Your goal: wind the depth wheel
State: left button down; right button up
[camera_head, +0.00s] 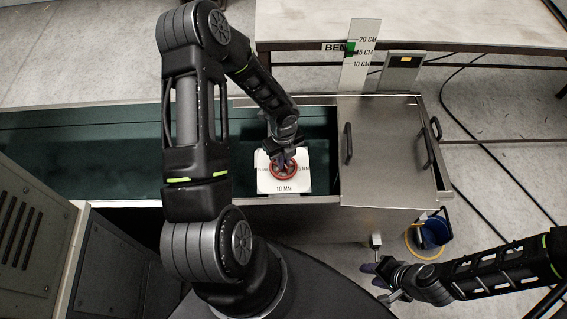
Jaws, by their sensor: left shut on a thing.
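The depth wheel (294,177) is a small red ring on a white square plate (265,187) marked with MM labels, "10 MM" at its near edge. My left gripper (283,163) reaches down from above and is shut on the wheel at its far side, hiding part of the rim and the middle. An upright white scale board (357,75) behind the tank reads 10, 15 and 20 CM, with a green marker near the 15 CM line. My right gripper (374,275) is low at the right, away from the wheel, its purple-tipped fingers apart and empty.
A long tank (85,150) with dark green inside runs leftward from the plate. A steel cover (385,150) with black handles lies to the right. A blue bucket (432,232) stands on the floor near my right arm. Cables cross the floor at right.

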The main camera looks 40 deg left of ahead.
pick_arm(q)
jog(key=shift+r+m+p, duration=0.1)
jog(key=shift+m+p, duration=0.25)
jog(key=shift+m, duration=0.65)
jog(key=shift+m+p, duration=0.6)
jog(key=shift+m, duration=0.4)
jog(key=c, duration=1.4)
grip_release()
jog(key=shift+c, duration=0.2)
